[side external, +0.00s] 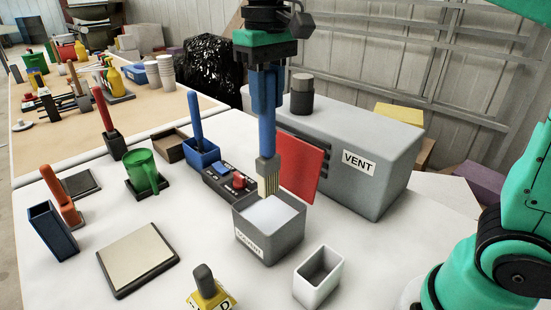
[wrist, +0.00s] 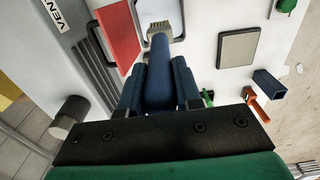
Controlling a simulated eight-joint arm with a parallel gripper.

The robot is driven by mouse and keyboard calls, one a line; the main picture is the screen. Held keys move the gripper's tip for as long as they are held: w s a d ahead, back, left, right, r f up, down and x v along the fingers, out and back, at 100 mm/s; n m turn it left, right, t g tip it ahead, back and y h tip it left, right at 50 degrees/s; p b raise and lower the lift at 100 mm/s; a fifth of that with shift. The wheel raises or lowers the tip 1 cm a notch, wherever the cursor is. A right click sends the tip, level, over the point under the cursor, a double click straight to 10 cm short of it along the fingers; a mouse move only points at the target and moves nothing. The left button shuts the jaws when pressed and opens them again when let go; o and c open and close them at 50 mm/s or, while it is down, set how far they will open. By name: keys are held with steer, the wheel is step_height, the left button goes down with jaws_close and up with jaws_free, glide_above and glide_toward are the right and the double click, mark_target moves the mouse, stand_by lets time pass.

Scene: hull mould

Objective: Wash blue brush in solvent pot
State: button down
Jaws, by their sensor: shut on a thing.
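My gripper (side external: 266,105) is shut on the blue brush (side external: 267,135), which hangs upright with its pale bristles down. The grey square solvent pot (side external: 286,242), labelled and filled with pale liquid, is directly below. The bristle tips overlap the back of the pot's opening; I cannot tell whether they touch the liquid. In the wrist view, the blue handle (wrist: 160,65) runs between the two fingers of my gripper (wrist: 160,90), with the bristles at the far end.
A grey VENT box (side external: 385,165) with a red panel (side external: 301,168) stands close behind the pot. A white open box (side external: 317,278) is in front at right. A blue holder with another blue-handled tool (side external: 201,152), a green mug (side external: 143,173) and a flat pad (side external: 137,258) are left.

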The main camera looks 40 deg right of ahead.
mark_target(268, 70)
steer(key=shift+r, duration=0.1)
steer(key=shift+r, duration=1.4)
steer(key=shift+s, duration=0.1)
